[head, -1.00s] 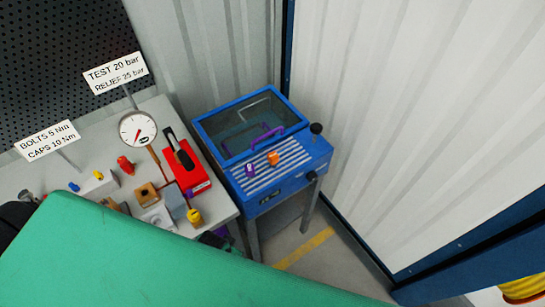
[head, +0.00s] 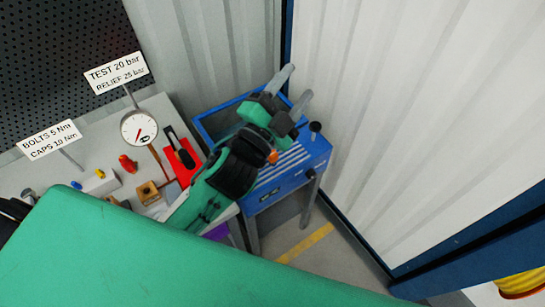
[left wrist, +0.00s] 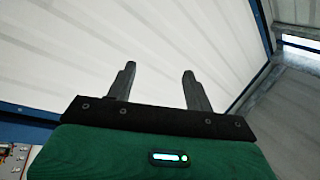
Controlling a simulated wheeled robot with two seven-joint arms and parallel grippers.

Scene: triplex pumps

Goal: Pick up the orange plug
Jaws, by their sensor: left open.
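The orange plug (head: 273,157) sits on the slatted top of the blue bench unit (head: 292,178), in the head view. It shows just beside my left gripper's body, which partly covers the unit. My left gripper (head: 297,84) is open and empty, its fingers pointing to the upper right over the back of the unit. In the left wrist view its two fingers (left wrist: 158,72) stand apart, with only pale wall panels behind them. The plug does not show there. My right gripper is not in view.
A grey workbench (head: 95,165) at left carries a gauge (head: 138,128), a red box (head: 182,158), a red plug (head: 127,164) and small fittings. A black knob (head: 315,127) rises at the unit's right corner. Corrugated walls (head: 420,110) close off the back and right.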

